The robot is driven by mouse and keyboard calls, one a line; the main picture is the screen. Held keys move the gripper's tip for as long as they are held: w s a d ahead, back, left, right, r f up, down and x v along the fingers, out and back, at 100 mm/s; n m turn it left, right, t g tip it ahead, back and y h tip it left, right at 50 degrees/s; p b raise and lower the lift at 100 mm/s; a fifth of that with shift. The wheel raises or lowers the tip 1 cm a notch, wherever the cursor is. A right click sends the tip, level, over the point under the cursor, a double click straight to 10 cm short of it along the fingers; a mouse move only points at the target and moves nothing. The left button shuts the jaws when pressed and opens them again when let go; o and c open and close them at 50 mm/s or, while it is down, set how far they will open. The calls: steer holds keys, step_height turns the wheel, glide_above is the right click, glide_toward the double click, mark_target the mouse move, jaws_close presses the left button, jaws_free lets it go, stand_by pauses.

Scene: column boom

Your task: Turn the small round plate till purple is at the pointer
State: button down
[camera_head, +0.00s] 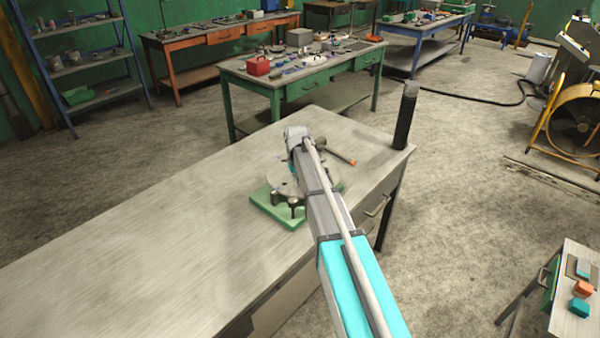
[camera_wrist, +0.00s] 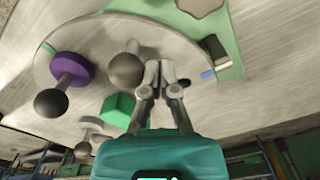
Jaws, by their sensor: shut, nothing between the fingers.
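The round grey plate (camera_head: 262,184) lies on a green base (camera_head: 268,208) on the near bench, partly hidden by my arm. In the wrist view the plate (camera_wrist: 95,38) fills the upper left, and a green part (camera_wrist: 232,62) shows beyond its rim. A purple disc (camera_wrist: 72,68) with a dark ball knob sits on the plate at left. A second, grey knob (camera_wrist: 126,70) stands just left of my gripper (camera_wrist: 159,66). My gripper is shut and empty, its fingertips over the plate near the rim. A small blue mark (camera_wrist: 208,73) lies right of them. I cannot tell which part is the pointer.
A hammer-like tool (camera_head: 337,151) with an orange end lies beyond the plate. A black post (camera_head: 405,115) stands at the bench's far right corner. The bench top (camera_head: 130,235) is clear to the left. A green block (camera_wrist: 118,108) shows left of my fingers.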

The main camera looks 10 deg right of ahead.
steer(key=shift+s+d, duration=0.1)
steer(key=shift+d, duration=0.1)
steer(key=shift+s+d, duration=0.2)
steer(key=shift+d, duration=0.6)
steer(key=shift+s+d, duration=0.15)
steer(key=shift+d, duration=0.65)
steer(key=shift+d, duration=0.95)
stand_by(0.4)
